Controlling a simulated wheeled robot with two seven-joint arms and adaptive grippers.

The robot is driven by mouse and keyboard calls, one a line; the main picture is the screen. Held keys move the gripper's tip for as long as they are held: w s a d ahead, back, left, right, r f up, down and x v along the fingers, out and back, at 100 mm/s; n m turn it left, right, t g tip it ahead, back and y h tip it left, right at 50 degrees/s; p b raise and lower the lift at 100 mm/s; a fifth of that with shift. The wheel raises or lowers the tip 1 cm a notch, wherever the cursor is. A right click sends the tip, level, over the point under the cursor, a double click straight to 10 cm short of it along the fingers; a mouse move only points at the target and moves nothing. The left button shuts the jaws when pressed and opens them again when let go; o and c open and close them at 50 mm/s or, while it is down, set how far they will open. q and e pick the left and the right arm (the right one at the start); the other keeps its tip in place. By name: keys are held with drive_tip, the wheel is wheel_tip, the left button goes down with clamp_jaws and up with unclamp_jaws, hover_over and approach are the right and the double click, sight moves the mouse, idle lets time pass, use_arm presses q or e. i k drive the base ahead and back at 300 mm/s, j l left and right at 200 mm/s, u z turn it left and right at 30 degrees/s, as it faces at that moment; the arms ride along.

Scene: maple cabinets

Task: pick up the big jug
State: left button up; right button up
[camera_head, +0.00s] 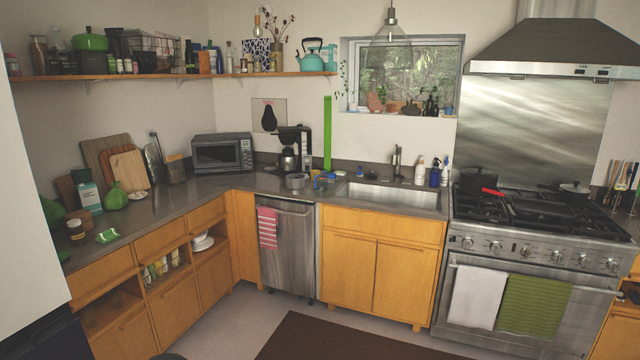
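I cannot tell for certain which thing is the big jug. Jug-like things in view are the coffee maker's carafe (288,163) on the back counter, a teal kettle (312,60) on the wall shelf, and a green rounded vessel (115,199) on the left counter. Neither of my grippers is in view.
The grey counter (180,196) runs along the left and back walls. On it stand a microwave (222,153), cutting boards (128,170) and a grey pot (297,181). A sink (385,195) and a stove (530,245) are to the right. A dark mat (335,338) lies on open floor.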

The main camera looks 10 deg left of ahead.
sight(321, 177)
drive_tip(key=i+j+u, duration=0.2)
drive_tip(key=i, duration=0.95)
drive_tip(key=i+j+u, duration=0.25)
drive_tip(key=i, duration=0.9)
drive_tip(key=l, duration=0.1)
